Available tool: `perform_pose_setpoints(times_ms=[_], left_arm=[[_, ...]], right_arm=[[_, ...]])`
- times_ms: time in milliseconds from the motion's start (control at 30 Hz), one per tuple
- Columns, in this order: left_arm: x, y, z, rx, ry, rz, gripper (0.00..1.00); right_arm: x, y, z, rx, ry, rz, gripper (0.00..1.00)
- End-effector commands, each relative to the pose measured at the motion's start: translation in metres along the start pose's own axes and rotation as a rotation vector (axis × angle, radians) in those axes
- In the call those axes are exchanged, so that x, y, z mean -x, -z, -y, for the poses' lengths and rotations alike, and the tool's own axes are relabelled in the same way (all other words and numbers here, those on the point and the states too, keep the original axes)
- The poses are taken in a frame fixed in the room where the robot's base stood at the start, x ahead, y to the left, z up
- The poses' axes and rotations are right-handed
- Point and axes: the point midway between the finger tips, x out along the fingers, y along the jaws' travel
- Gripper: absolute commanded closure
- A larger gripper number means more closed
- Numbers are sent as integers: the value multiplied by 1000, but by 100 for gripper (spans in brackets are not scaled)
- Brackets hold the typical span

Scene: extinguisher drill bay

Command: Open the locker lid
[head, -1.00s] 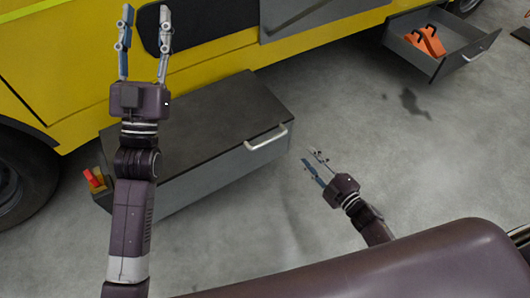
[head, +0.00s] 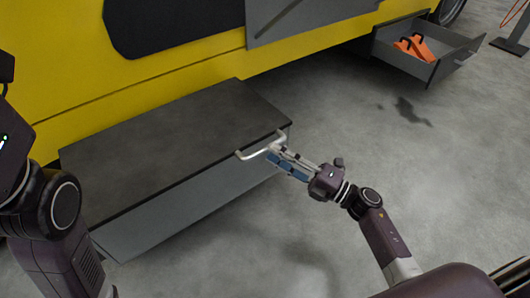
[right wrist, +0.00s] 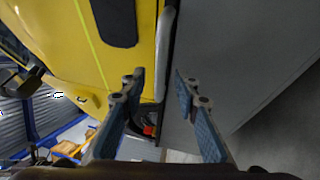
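The locker (head: 165,215) is a long grey box beside the yellow vehicle. Its dark lid (head: 170,135) lies flat and shut on top. A pale bar handle (head: 247,154) sits at the lid's front edge, towards the right end. My right gripper (head: 271,153) is at the handle's right part, with its fingers pointing left. In the right wrist view its two fingers are apart, and the handle (right wrist: 167,45) shows in line with the gap between them. I cannot tell whether they touch it. Of my left arm only links show at the left edge; its fingers are out of frame.
The yellow vehicle (head: 190,60) stands right behind the locker. An open grey drawer (head: 405,60) with an orange object (head: 415,48) juts out at upper right. A dark stand (head: 512,42) is at the far right. The floor in front is clear.

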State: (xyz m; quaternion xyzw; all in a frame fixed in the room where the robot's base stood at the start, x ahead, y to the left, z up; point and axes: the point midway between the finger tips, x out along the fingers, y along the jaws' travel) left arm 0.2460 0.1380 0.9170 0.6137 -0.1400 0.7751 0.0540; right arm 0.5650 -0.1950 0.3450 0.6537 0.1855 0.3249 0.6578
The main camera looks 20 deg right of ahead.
Motion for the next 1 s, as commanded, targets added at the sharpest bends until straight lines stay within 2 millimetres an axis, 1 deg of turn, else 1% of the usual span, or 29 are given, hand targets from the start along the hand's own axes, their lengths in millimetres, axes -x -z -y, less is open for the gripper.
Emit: perform_pose_setpoints(times_ms=[33,100,233,400,600,867,1000], left_arm=[[1,4,-1,-1,-4,-12,60],[-1,7,-2,-3,-8,-22,60],[-4,11,-4,-5,-13,-35,60],[-6,13,-5,-6,-17,-42,60],[-7,13,-5,-6,-17,-42,60],[-7,13,-5,-6,-17,-42,60],[-7,13,-5,-6,-17,-42,60]], right_arm=[[-9,1,2,2,-3,-2,71],[-20,1,2,1,-4,-1,71],[-34,1,2,-1,-2,0,71],[-40,0,1,-2,0,1,71],[-40,0,0,-2,0,1,71],[-40,0,0,-2,0,1,100],[-40,0,1,-2,0,1,100]])
